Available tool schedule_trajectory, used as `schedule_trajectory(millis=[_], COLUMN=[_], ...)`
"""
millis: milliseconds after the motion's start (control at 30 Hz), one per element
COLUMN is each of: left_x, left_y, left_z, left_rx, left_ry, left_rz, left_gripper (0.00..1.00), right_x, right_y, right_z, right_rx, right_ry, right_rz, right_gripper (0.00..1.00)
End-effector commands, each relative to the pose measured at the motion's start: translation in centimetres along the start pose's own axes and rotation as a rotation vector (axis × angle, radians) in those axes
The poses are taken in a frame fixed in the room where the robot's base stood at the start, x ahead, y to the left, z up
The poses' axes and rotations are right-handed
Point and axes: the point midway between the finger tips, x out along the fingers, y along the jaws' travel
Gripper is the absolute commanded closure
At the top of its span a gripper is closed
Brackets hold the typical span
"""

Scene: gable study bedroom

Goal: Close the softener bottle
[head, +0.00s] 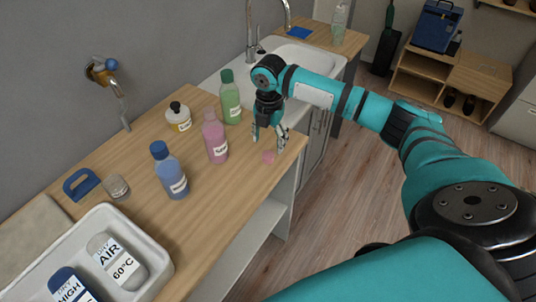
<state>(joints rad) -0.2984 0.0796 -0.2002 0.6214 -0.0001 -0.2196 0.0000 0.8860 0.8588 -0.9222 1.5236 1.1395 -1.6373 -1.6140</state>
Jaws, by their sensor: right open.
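The pink bottle (215,138), which I take to be the softener bottle, stands upright on the wooden counter (232,190). Its label is too small to read surely. Its narrow neck appears to have no cap on it. A small pink cap (268,157) lies on the counter to the right of the bottle, near the front edge. My right gripper (269,142) points down with its fingers apart, just above and behind the pink cap, and holds nothing. My left gripper is not in view.
A blue bottle (169,171), a green bottle (230,98) and a white bottle with a black top (178,117) stand close by. A small glass (116,187), a blue brush (80,184) and a white tray (150,262) are to the left. The sink (303,57) lies behind.

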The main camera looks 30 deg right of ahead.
Motion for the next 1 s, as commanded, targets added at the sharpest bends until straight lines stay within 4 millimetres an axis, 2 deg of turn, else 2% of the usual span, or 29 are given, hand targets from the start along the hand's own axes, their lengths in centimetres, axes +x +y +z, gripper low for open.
schedule_trajectory(millis=[267, 467, 633, 1000], left_x=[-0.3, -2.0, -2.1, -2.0], left_y=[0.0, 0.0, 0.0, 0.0], left_z=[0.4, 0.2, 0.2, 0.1], left_rx=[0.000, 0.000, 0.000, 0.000], left_ry=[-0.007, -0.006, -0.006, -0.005], left_rz=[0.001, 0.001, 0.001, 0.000], left_gripper=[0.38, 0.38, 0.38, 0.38], right_x=[0.3, 3.0, 5.0, 5.2], right_y=[0.0, -0.2, -0.1, -0.1], right_z=[-0.1, -0.8, -0.6, -0.6], right_rx=[0.000, 0.000, 0.001, 0.000], right_ry=[0.001, 0.003, 0.001, 0.000], right_rz=[-0.002, -0.005, -0.002, 0.000], right_gripper=[0.37, 0.37, 0.37, 0.37])
